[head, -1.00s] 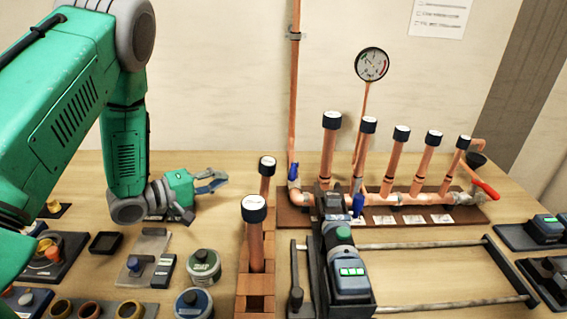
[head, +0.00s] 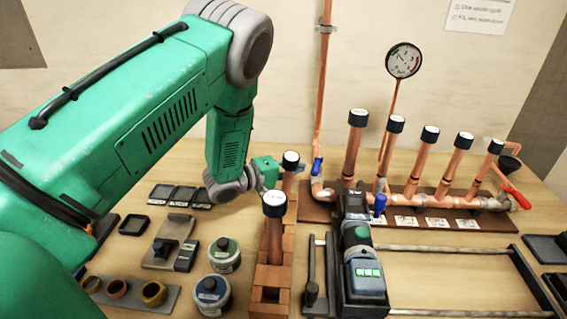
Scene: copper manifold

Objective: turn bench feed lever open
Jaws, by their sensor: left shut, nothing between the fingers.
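The copper manifold (head: 430,202) stands on a brown base at the back of the bench. At its left end, by the tall feed pipe (head: 326,90), a small blue lever (head: 317,166) points roughly upright. A second blue lever (head: 380,204) sits further right, and a red lever (head: 516,198) is at the right end. My left gripper (head: 276,172) is left of the feed lever and apart from it. Its fingers are mostly hidden behind a black-capped copper pipe (head: 290,162); it is shut and empty. My right gripper is out of view.
Another capped pipe (head: 274,230) stands in a brick-coloured block, in front of my left gripper. A dark machine on rails (head: 365,270) fills the front middle. Round tins (head: 224,254) and small trays (head: 133,225) lie at left. A gauge (head: 404,60) rises behind the manifold.

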